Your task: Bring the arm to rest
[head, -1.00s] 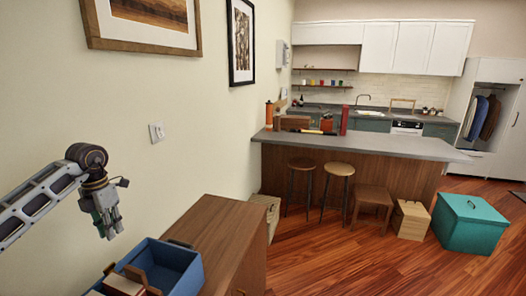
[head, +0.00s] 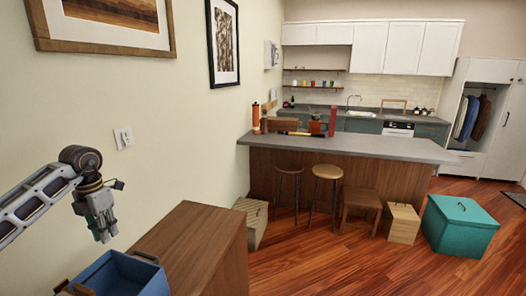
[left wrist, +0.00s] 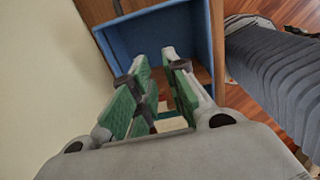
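My left arm comes in from the left edge of the head view, beside the pale wall. Its gripper (head: 106,238) hangs downward above and behind the near end of a blue open box (head: 120,278). In the left wrist view, the two green-and-grey fingers (left wrist: 155,57) stand apart with a gap between their tips and hold nothing. The blue box (left wrist: 213,40) lies beyond the fingertips in that view. I cannot tell the exact height of the gripper over it. My right arm and gripper are not in view.
The box rests at a wooden cabinet (head: 190,240) along the wall. Ahead are a kitchen island (head: 350,147), two stools (head: 327,172), a low wooden table (head: 361,200), a wooden box (head: 402,222) and a teal chest (head: 459,225). Open wood floor (head: 330,265) lies in front.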

